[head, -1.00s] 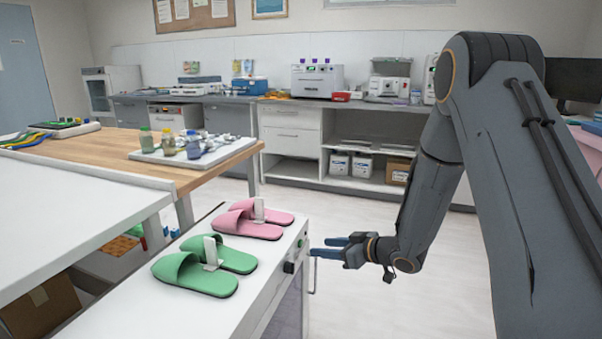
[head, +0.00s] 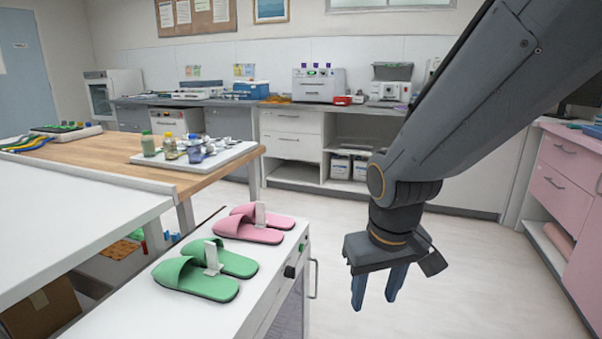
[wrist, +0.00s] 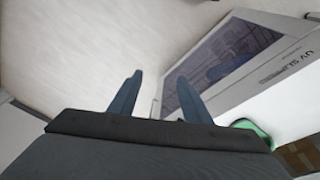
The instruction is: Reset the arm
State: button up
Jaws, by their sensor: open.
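My gripper (head: 376,287) hangs at the end of my arm in the head view, fingers pointing down. It is to the right of the white cabinet (head: 130,312), over open floor. Its two blue fingers are apart with nothing between them. In the wrist view the gripper (wrist: 158,92) also shows its fingers spread and empty. Beyond the fingers are pale floor and the dark glass front of the cabinet (wrist: 228,60), which bears lettering.
Green slippers (head: 205,270) and pink slippers (head: 255,224) sit on the cabinet top. A door handle (head: 314,280) sticks out from its front. Pink drawers (head: 565,185) stand at the right. The floor (head: 465,270) between is clear.

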jog(key=s+a+r+g, duration=0.2)
jog(key=s, duration=0.7)
jog(key=d+r+m+p, duration=0.2)
jog(key=d+r+p, duration=0.4)
jog(key=p, duration=0.8)
jog(key=shift+s+d+r+m, duration=0.2)
jog(key=shift+d+r+m, duration=0.1)
jog(key=shift+d, duration=0.65)
